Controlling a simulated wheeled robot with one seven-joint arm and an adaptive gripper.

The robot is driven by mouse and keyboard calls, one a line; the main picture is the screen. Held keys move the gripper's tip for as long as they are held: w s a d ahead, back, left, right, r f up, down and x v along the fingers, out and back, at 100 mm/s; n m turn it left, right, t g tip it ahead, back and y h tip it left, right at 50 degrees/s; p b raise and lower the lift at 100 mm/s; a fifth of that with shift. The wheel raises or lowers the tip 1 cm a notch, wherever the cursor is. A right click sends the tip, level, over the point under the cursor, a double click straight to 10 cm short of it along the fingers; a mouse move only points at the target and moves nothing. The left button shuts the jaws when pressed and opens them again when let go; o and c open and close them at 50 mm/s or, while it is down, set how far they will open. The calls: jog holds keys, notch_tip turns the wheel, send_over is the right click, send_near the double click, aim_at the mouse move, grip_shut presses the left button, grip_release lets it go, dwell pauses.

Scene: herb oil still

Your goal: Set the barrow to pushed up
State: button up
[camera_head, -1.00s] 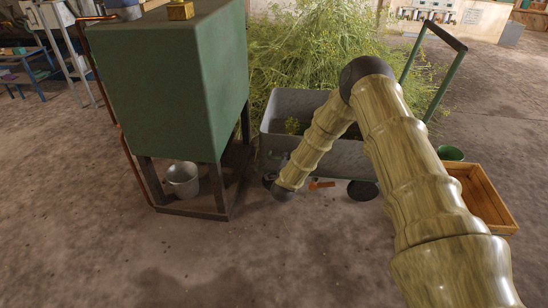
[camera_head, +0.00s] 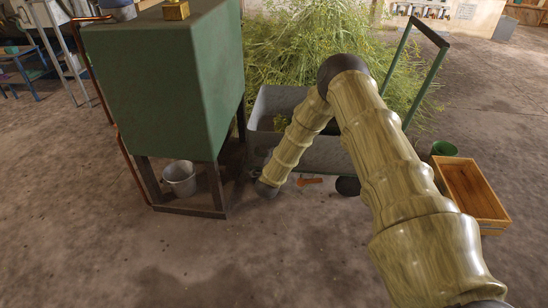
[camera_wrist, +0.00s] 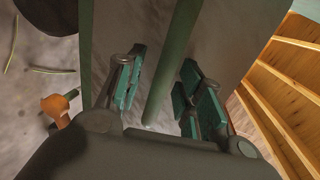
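The barrow is a grey tub (camera_head: 270,106) on dark wheels (camera_head: 347,186), with a tall green push handle (camera_head: 424,84) on its right. In the head view it stands just right of the green still, and my arm hides part of its tub. My gripper is hidden in the head view. In the wrist view my gripper (camera_wrist: 160,88) has its two teal-padded fingers apart. A green bar (camera_wrist: 172,65) runs between them, with gaps visible on both sides. I cannot tell how deep it sits between the fingers.
The green still (camera_head: 165,85) stands on dark legs at left, with a metal bucket (camera_head: 180,178) beneath. A wooden crate (camera_head: 484,222) and a green bucket (camera_head: 444,149) are at right. Cut herbs (camera_head: 305,45) heap behind. An orange piece (camera_head: 310,181) shows low by the barrow. Front floor is clear.

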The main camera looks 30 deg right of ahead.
jog(key=shift+s+d, duration=0.1)
jog(key=shift+s, duration=0.05)
jog(key=v, duration=1.1)
jog(key=shift+s+a+r, duration=0.15)
jog(key=shift+s+a, duration=0.1)
jog(key=shift+a, duration=0.05)
